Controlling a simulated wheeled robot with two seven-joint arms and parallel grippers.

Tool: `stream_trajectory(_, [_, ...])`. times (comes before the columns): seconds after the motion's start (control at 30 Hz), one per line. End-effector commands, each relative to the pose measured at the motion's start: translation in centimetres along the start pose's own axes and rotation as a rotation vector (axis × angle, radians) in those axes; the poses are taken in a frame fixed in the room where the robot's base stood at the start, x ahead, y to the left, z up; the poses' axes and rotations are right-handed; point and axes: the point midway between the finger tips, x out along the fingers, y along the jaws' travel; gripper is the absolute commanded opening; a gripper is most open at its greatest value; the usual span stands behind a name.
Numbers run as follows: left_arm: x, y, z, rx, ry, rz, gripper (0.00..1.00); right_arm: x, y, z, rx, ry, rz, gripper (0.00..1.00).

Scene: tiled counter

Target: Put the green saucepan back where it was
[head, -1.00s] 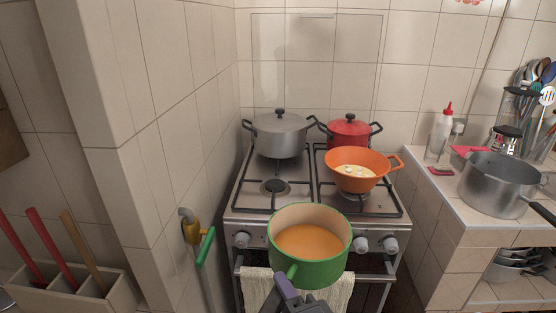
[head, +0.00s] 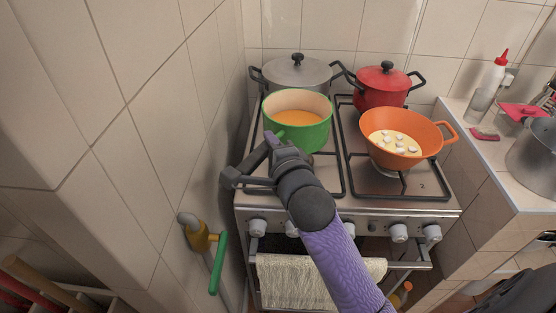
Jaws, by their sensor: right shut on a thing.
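The green saucepan (head: 303,136), cream inside with orange soup, is upright over the left side of the gas stove (head: 340,212), just in front of the grey lidded pot (head: 292,74). My right gripper (head: 277,143) is shut on the saucepan's handle, at its near side. The handle is mostly hidden by the jaws. I cannot tell whether the saucepan's bottom touches the grate; the pan and my arm hide the left front burner. My left gripper is not in view.
A red lidded pot (head: 382,86) stands at the back right of the stove. An orange pan (head: 405,138) with pale pieces in liquid is at the right burners. A tiled wall (head: 165,120) rises close on the left. A towel (head: 285,280) hangs in front.

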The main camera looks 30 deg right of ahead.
Motion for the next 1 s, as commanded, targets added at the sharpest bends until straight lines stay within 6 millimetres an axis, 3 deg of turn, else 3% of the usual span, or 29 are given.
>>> stream_trajectory(0.3, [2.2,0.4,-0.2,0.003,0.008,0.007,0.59,0.5,5.0,-0.5,-0.004,-0.001,-0.002,0.0])
stream_trajectory(0.6, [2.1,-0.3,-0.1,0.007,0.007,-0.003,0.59,0.5,5.1,-0.5,-0.002,-0.002,-0.006,0.0])
stream_trajectory(0.63, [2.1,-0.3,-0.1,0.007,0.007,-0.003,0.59,0.5,5.2,-0.5,0.0,-0.001,-0.002,0.24])
stream_trajectory(0.8, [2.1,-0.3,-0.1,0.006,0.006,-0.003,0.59,0.5,5.2,-0.5,-0.001,-0.002,-0.002,0.57])
stream_trajectory(1.0, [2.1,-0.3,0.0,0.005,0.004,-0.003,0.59,0.5,5.2,-0.5,-0.001,-0.001,-0.002,0.57])
